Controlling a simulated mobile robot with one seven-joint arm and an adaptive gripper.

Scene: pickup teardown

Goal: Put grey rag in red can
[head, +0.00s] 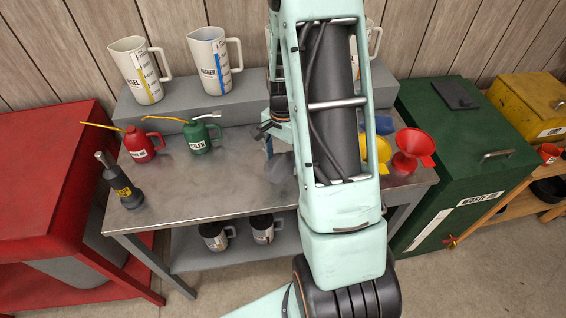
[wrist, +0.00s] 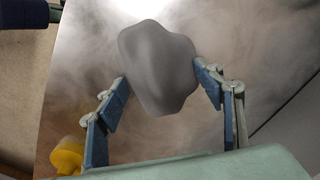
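The grey rag (wrist: 158,65), a crumpled dark lump, lies on the metal bench top; it also shows in the head view (head: 280,168), partly behind my arm. My gripper (wrist: 160,75) has its fingers spread on either side of the rag, with the tips close to its edges. I cannot tell whether they touch it. In the head view my gripper (head: 268,140) is partly hidden by my arm. A red oil can (head: 140,146) with a yellow spout stands at the bench's left. No other red can is clear to me.
A green oiler (head: 198,138), a dark bottle-shaped tool (head: 122,186) and measuring jugs (head: 214,62) stand around the bench (head: 215,185). Red (head: 414,144) and yellow funnels are right of my arm. A red cabinet (head: 45,180) stands left, a green waste bin (head: 465,150) right. The bench's front middle is clear.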

